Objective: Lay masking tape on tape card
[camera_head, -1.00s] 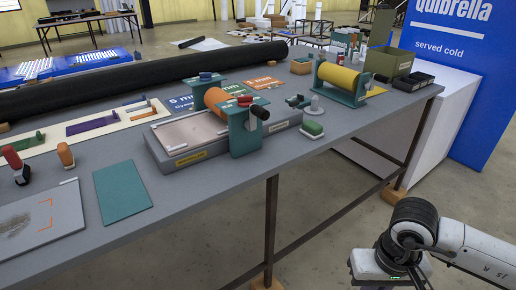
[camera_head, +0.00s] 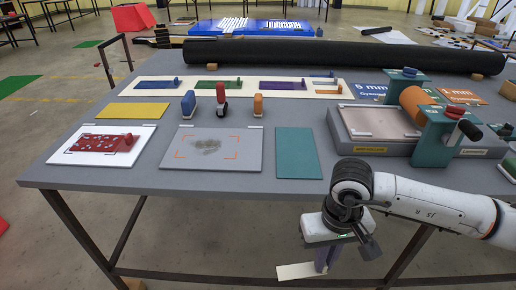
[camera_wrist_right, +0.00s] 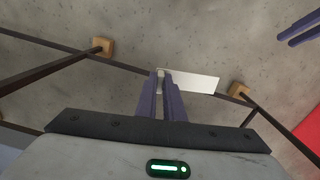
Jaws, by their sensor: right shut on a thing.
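My right gripper (camera_head: 322,264) hangs beyond the table's near edge, below the tabletop. It is shut on a flat, pale cream strip (camera_head: 296,271), likely the masking tape. In the right wrist view the strip (camera_wrist_right: 196,84) sticks out to the right from between the fingertips (camera_wrist_right: 163,76). I cannot tell for sure which piece is the tape card. Flat pieces on the table are a yellow card (camera_head: 132,110), a teal card (camera_head: 298,153) and a grey board with orange corner marks (camera_head: 185,160). Two purple finger-like bars (camera_wrist_right: 302,28), probably my left gripper, show at the wrist view's upper right.
A white board with a red patterned piece (camera_head: 140,148) lies at left. Blue, red and orange upright tools (camera_head: 222,100) stand behind the grey board. A roller press (camera_head: 440,115) stands at right. A long black roll (camera_head: 330,56) lines the back. Table legs and braces are near the gripper.

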